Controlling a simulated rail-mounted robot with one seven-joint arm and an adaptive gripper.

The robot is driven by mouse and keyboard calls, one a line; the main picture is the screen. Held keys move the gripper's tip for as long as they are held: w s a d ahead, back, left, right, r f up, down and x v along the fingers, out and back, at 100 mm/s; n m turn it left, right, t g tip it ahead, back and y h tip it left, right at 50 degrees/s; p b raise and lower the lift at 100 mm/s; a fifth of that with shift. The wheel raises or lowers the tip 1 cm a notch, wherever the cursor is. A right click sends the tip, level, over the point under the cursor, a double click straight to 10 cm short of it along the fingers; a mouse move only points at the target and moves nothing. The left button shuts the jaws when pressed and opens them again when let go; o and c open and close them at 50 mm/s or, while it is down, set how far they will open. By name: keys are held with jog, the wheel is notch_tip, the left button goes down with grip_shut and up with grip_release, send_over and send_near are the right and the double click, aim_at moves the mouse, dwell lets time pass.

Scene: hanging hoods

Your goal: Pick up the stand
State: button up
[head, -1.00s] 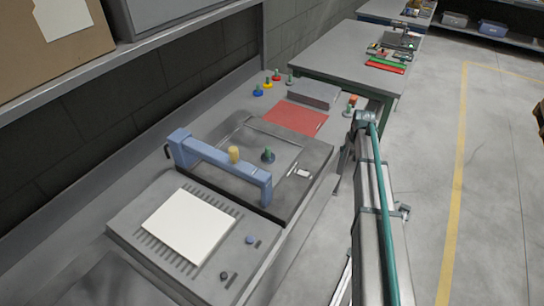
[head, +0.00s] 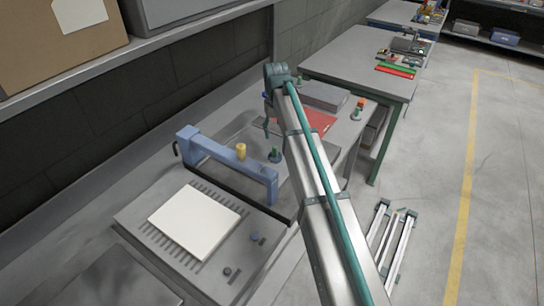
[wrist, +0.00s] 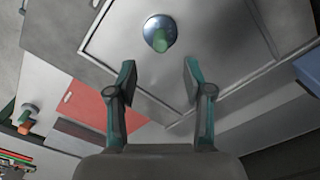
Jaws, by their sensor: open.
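A small stand with a green upright and a round metal base (wrist: 160,33) stands on the grey panel in the wrist view. In the head view this stand (head: 275,155) shows beside the blue bridge-shaped frame, partly covered by my arm. My gripper (wrist: 158,72) is open and empty, its two fingers on either side of the stand's line in the picture. The stand lies beyond the fingertips, not between them. In the head view my gripper is mostly hidden by my arm.
A red sheet (wrist: 98,104) lies beyond. Other small stands (head: 355,114) stand at the bench edge. A shelf (head: 150,50) overhangs the bench at the left.

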aim_at(275, 147)
jog(key=shift+f+p, duration=1.5)
jog(key=shift+f, duration=3.15)
grip_shut()
